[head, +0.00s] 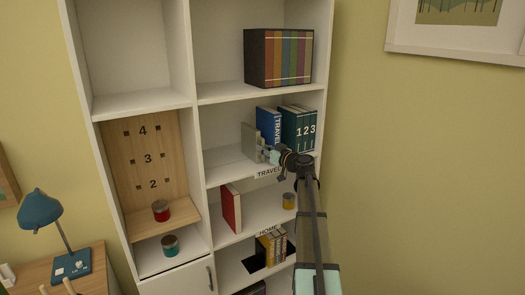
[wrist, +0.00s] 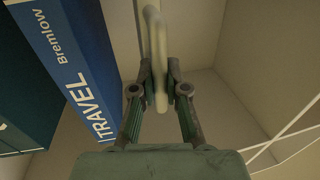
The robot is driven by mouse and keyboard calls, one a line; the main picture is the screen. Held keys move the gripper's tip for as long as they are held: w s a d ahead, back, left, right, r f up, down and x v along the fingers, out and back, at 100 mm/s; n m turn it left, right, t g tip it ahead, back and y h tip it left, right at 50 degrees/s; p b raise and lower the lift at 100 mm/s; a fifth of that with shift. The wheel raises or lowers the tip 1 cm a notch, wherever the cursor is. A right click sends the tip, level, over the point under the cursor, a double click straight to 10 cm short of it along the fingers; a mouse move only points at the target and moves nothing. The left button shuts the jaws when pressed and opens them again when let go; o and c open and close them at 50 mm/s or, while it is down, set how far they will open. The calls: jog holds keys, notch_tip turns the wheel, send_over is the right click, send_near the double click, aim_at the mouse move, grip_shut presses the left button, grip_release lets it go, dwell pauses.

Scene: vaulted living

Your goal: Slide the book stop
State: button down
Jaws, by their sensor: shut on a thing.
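The book stop (head: 249,138) is a pale grey upright piece on the shelf labelled TRAVEL. My gripper (head: 270,154) is at its front, in front of the shelf's books. In the wrist view my gripper (wrist: 160,85) is shut on a cream upright bar of the book stop (wrist: 153,28), one finger on each side. A blue TRAVEL book (head: 267,121) stands to the right of the stop. In the wrist view this book (wrist: 75,70) is tilted across the left, with a gap between it and the bar. The stop's base is hidden.
Dark teal numbered volumes (head: 298,128) stand right of the blue book. The shelf (head: 224,166) is bare left of the stop.

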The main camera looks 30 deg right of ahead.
aim_at(272, 146)
jog(key=d+b, duration=0.3)
jog(key=shift+d+f, duration=0.2)
jog(key=shift+d+r+b, duration=0.2)
jog(key=shift+d+b, duration=0.1)
jog(key=shift+d, duration=0.15)
jog(key=shift+s, duration=0.1)
jog(key=c, duration=1.2)
grip_release()
jog(key=shift+a, duration=0.1)
jog(key=shift+a+r+p, duration=0.1)
jog(key=shift+a+p, duration=0.05)
jog(key=shift+p, duration=0.2)
